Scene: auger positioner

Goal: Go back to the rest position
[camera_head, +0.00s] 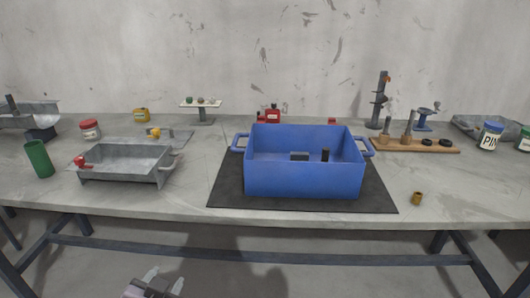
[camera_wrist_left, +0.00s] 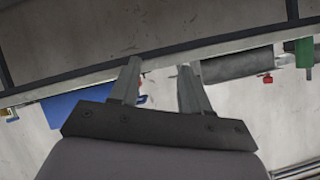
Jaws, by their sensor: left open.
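My left gripper (camera_head: 163,283) shows at the bottom of the head view, in front of and below the table's front edge. Its two fingers are apart with nothing between them. In the left wrist view its fingers (camera_wrist_left: 160,85) are also spread and empty, with the table edge beyond them. My right gripper is in neither view. A blue bin (camera_head: 305,180) with side handles stands on a black mat (camera_head: 225,190) in the middle of the table. Small dark and grey parts show inside the bin.
The grey table (camera_head: 120,200) has a metal tray (camera_head: 125,175) and a green cylinder (camera_head: 39,158) at left. A wooden board (camera_head: 430,146) with parts stands at right, and a small brass piece (camera_head: 416,198) lies near the front. A table crossbar (camera_head: 330,257) runs below. Space before the table looks clear.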

